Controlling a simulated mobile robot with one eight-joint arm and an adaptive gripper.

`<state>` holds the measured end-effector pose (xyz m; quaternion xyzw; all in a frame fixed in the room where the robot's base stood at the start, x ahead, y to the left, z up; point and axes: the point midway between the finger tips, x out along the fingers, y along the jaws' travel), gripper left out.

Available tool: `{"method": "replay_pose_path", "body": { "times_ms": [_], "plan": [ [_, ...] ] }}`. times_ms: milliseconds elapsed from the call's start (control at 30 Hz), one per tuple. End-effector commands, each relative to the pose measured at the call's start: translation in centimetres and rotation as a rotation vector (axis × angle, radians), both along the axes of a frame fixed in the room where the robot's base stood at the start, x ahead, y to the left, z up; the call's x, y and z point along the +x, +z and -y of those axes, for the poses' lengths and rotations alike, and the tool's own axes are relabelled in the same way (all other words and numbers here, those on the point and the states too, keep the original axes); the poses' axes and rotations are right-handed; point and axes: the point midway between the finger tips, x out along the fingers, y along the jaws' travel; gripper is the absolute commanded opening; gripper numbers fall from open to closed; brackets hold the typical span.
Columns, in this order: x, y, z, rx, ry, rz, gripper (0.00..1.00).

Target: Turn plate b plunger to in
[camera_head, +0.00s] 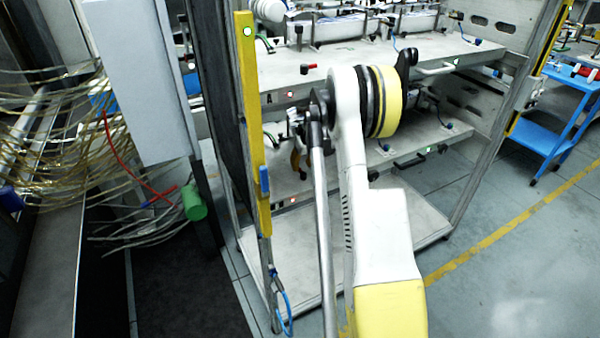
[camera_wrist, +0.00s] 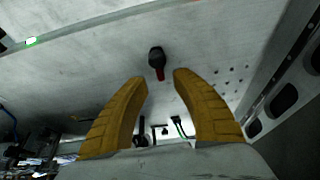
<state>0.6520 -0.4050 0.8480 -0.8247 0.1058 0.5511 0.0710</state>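In the wrist view a black plunger knob with a red end (camera_wrist: 156,62) sits on a grey metal plate (camera_wrist: 95,65). My gripper (camera_wrist: 160,77) is open, with its two yellow-brown fingers apart. The knob shows just beyond the gap between the fingertips; I see no contact. In the head view my gripper (camera_head: 296,157) is at the left front of the rack, above the lower plate (camera_head: 345,180), largely hidden by my arm. A dark knob (camera_head: 302,173) shows on that plate below it.
The upper plate (camera_head: 345,62) carries a red-tipped plunger (camera_head: 308,69) and lies close above my gripper. A yellow upright post (camera_head: 254,120) stands at the rack's left front. A blue cart (camera_head: 545,135) is at the right.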

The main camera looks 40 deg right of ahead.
Motion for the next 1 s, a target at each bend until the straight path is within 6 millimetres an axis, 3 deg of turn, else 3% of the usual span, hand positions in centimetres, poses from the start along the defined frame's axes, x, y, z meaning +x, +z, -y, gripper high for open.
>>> {"method": "replay_pose_path", "body": {
  "times_ms": [33, 200, 567, 667, 700, 1000],
  "plan": [
    [0.3, -1.1, 0.1, 0.0, 0.001, 0.0, 0.32],
    [1.1, -2.7, 0.2, 0.0, 0.001, 0.0, 0.32],
    [1.2, -3.0, 0.3, 0.0, 0.0, 0.0, 0.32],
    [1.2, -3.0, 0.3, 0.0, 0.0, 0.0, 0.04],
    [1.2, -3.0, 0.3, 0.0, 0.0, 0.0, 0.0],
    [1.2, -3.0, 0.3, 0.0, -0.004, 0.0, 0.0]
  ]
}}
